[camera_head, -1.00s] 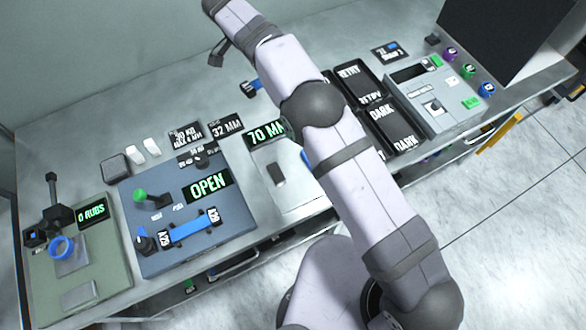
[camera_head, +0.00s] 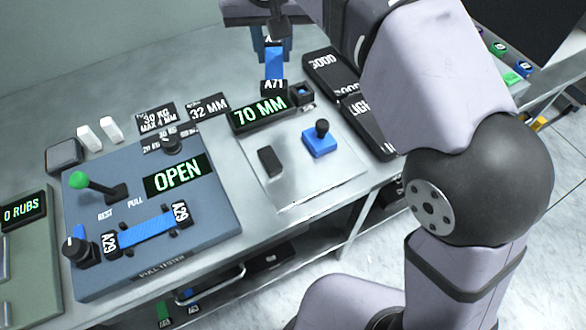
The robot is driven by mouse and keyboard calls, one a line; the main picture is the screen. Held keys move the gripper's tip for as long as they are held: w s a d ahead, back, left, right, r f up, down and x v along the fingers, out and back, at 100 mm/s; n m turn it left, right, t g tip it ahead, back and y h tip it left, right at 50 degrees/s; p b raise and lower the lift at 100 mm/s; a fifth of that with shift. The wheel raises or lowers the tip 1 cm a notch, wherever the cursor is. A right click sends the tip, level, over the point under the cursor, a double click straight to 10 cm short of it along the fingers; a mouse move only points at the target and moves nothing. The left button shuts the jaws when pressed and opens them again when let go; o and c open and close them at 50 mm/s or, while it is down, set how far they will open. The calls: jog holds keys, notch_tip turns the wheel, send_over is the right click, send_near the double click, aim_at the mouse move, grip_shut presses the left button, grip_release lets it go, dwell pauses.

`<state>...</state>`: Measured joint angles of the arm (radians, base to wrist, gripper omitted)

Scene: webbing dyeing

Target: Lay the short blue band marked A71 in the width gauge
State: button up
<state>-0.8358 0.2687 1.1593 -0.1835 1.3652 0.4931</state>
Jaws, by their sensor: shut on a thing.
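My gripper (camera_head: 268,22), at the top of the view, is shut on the short blue band (camera_head: 274,62). The band hangs down from it, with a black end tag marked A71 (camera_head: 273,87) at the bottom. The tag shows just behind the width gauge's display (camera_head: 260,112), which reads 70 MM. The gauge's pale plate (camera_head: 297,182) lies in front, with a dark block (camera_head: 270,161) and a blue slider with a black knob (camera_head: 319,142) on it. No band lies between them. The band's upper end is partly hidden by my gripper.
Left of the gauge is the pull tester (camera_head: 205,225), its display reading OPEN, with a blue band tagged A29 (camera_head: 147,229) across it. Black labelled trays (camera_head: 345,92) stand right of the gauge. My arm covers much of the right side.

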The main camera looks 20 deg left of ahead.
jog(key=s+d+f+n+b, duration=0.1)
jog(key=s+d+n+b, duration=0.1)
jog(key=s+b, duration=0.2)
jog(key=s+d+f+n+g+y+b, duration=0.1)
jog(key=s+d+f+n+b, duration=0.1)
jog(key=s+d+n+b, duration=0.1)
jog(key=shift+s+d+f+y+b, duration=0.3)
jog(key=shift+s+b, duration=0.2)
jog(key=shift+b, duration=0.4)
jog(key=b, duration=0.3)
send_over(287, 145)
jog(key=s+d, duration=0.1)
jog(key=shift+f, duration=3.05)
jog(key=shift+f, duration=0.1)
jog(key=shift+f+b, duration=0.55)
jog(key=shift+f, duration=1.2)
jog(key=shift+f, duration=0.15)
jog(key=o, duration=0.8)
jog(key=shift+c, duration=0.2)
